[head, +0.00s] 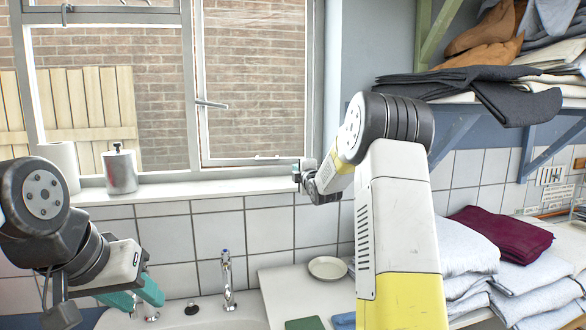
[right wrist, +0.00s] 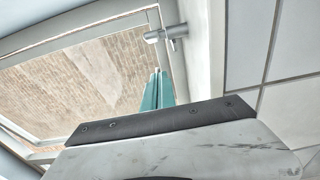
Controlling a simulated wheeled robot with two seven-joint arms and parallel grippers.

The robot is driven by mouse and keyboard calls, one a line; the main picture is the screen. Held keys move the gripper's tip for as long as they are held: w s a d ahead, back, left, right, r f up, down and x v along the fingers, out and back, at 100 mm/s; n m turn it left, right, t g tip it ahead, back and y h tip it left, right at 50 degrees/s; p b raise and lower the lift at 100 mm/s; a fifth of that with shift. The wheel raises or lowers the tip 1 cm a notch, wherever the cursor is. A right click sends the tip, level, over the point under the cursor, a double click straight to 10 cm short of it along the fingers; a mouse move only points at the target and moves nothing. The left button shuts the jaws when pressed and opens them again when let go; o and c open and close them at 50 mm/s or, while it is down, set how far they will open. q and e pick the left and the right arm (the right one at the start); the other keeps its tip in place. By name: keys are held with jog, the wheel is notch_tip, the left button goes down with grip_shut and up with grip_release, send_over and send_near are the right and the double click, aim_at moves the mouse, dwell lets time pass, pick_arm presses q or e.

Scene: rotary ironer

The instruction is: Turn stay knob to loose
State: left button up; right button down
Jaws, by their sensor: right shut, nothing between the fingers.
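In the right wrist view a grey metal fitting with a rounded knob-like end (right wrist: 172,32) sits by the window frame; I take it for the stay knob. My right gripper (right wrist: 158,76) has its teal fingers together and empty, with the tips just below the fitting in the picture and apart from it.
The window casement (head: 200,80) has a handle (head: 211,104) on its left side. A soap dispenser (head: 120,170) and a white roll (head: 60,165) stand on the sill (head: 235,188). A tap (head: 228,280), a dish (head: 327,268) and folded laundry (head: 465,245) are below.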

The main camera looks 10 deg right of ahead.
jog(key=shift+w, duration=1.05)
jog(key=shift+w+d, duration=0.25)
jog(key=shift+d, duration=0.7)
jog(key=shift+w+d, duration=0.25)
jog(key=shift+d, duration=0.7)
jog(key=shift+s+d, duration=0.1)
